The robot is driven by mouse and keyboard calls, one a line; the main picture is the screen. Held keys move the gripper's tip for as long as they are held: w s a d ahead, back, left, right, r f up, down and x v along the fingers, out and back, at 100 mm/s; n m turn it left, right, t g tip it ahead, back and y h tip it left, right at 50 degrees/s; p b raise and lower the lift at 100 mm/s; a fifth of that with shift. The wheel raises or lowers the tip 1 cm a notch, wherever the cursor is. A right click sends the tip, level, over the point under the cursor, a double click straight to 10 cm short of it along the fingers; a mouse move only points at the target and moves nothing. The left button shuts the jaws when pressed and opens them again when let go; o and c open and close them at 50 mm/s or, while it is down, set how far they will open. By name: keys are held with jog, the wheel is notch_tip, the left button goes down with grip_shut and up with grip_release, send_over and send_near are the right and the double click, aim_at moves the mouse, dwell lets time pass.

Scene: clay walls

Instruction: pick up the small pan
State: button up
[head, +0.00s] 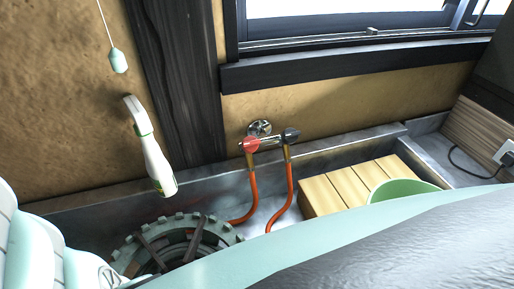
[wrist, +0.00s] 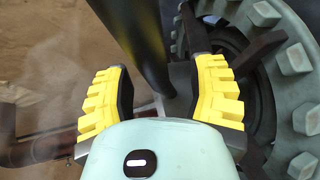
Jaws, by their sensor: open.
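I cannot make out the small pan for sure in either view. My gripper (wrist: 163,92) shows in the wrist view with its two yellow ridged fingers spread apart. Nothing is visibly held between them. A dark, tapering shape (wrist: 133,35) lies beyond the fingers; I cannot tell whether it is a handle or the wall post. A grey-green toothed burner ring (wrist: 301,112) with dark support bars is just right of the right finger. In the head view the same burner (head: 143,247) is at lower left, partly hidden by the mint surface in front. My gripper is not recognisable there.
A white bottle (head: 158,168) stands by the clay wall, near the dark post (head: 178,80). A tap with orange hoses (head: 253,190) is at the middle. A slatted wooden box (head: 345,187) and a green bowl (head: 405,187) are at right. A pull cord (head: 118,60) hangs at upper left.

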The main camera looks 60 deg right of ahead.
grip_shut()
dwell(0.3)
jog(key=shift+r, duration=0.2)
dwell(0.4)
jog(key=shift+r, duration=1.7)
jog(key=a+f+b+v, duration=0.2)
jog(key=v, duration=1.3)
jog(key=shift+s+f, duration=0.35)
jog(key=shift+s, duration=0.2)
jog(key=shift+a, duration=0.1)
dwell(1.3)
